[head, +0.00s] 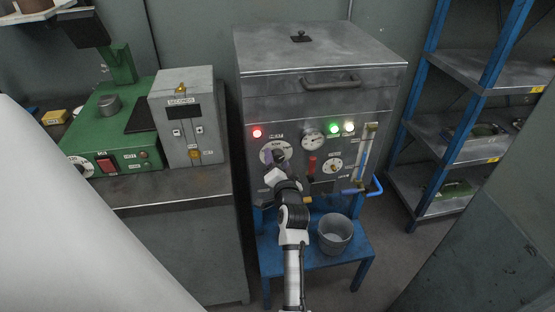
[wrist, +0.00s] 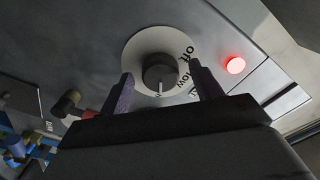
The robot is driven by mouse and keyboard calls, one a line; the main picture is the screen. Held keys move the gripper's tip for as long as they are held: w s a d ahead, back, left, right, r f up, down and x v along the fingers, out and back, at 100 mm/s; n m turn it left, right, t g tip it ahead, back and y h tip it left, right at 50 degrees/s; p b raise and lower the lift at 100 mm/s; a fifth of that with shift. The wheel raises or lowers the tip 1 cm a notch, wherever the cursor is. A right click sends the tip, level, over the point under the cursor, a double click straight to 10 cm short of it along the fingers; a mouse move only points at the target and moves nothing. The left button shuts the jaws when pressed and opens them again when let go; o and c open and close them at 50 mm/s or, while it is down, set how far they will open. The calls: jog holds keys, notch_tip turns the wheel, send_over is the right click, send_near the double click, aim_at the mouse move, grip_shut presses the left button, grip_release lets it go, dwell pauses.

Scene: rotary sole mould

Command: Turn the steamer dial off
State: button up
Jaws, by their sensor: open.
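The steamer (head: 320,95) is a grey metal box with lights and dials on its front. Its upper left dial (head: 267,149) is partly hidden by my gripper (head: 276,162). In the wrist view the dial is a round white plate (wrist: 138,46) with a dark knob (wrist: 159,70). "Off" and "low" are legible on the plate. The knob's light pointer line faces the lower edge of the picture, away from "off". My gripper (wrist: 161,72) is open, with one finger on each side of the knob. I cannot tell whether the fingers touch it.
A red light (head: 257,133) glows left of the dial. A bucket (head: 334,236) stands below on a blue stand (head: 292,262). A grey control box (head: 190,130) is at left, blue shelving (head: 440,110) at right.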

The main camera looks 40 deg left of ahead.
jog(key=shift+w+a, duration=0.2)
jog(key=shift+a, duration=0.05)
jog(key=shift+c, duration=0.4)
jog(key=c, duration=0.9)
